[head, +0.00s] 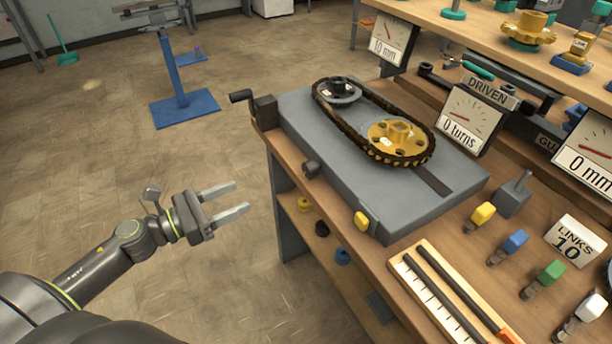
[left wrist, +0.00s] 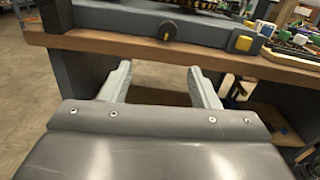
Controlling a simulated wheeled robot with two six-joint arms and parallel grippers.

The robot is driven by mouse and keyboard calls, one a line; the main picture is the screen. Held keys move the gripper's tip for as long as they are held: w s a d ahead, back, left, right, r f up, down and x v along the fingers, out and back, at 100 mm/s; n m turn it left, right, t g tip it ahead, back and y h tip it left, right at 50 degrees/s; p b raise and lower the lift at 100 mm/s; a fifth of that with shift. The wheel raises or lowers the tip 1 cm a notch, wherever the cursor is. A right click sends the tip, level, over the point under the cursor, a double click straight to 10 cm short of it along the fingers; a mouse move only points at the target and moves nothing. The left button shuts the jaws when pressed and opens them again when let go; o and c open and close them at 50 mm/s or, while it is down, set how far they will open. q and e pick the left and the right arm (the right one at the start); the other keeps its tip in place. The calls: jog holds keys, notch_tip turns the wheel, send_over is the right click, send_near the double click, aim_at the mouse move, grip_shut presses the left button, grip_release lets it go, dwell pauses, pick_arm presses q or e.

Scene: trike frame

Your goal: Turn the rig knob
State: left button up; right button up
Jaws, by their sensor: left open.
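The grey rig (head: 300,115) stands on the wooden bench, with a dark chain around a dark sprocket (head: 340,89) and a gold sprocket (head: 398,132). A black crank handle (head: 240,96) sticks out at the rig's left end. A small black knob (head: 311,169) and a yellow knob (head: 361,221) are on its front side; the black knob (left wrist: 170,29) and yellow knob (left wrist: 243,43) also show in the left wrist view. I cannot tell which is the rig knob. My left gripper (head: 240,198) is open and empty, left of the bench and apart from the rig. My right gripper is out of view.
The bench edge (left wrist: 130,43) lies ahead of my left gripper. A dial reading 0 turns (head: 460,120) stands behind the rig. Several coloured-handled tools (head: 482,216) and a tray with dark rods (head: 405,262) lie at right.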

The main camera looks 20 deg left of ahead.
pick_arm(q)
jog(key=m, duration=0.1)
jog(key=p, duration=0.5)
send_near(305, 171)
jog(key=x, duration=0.9)
jog(key=shift+w+d+r, duration=0.1)
jog(key=shift+r, duration=0.05)
jog(key=shift+w+d, duration=0.2)
jog(key=shift+w, duration=0.05)
jog(key=shift+w+d, duration=0.15)
jog(key=shift+w, duration=0.05)
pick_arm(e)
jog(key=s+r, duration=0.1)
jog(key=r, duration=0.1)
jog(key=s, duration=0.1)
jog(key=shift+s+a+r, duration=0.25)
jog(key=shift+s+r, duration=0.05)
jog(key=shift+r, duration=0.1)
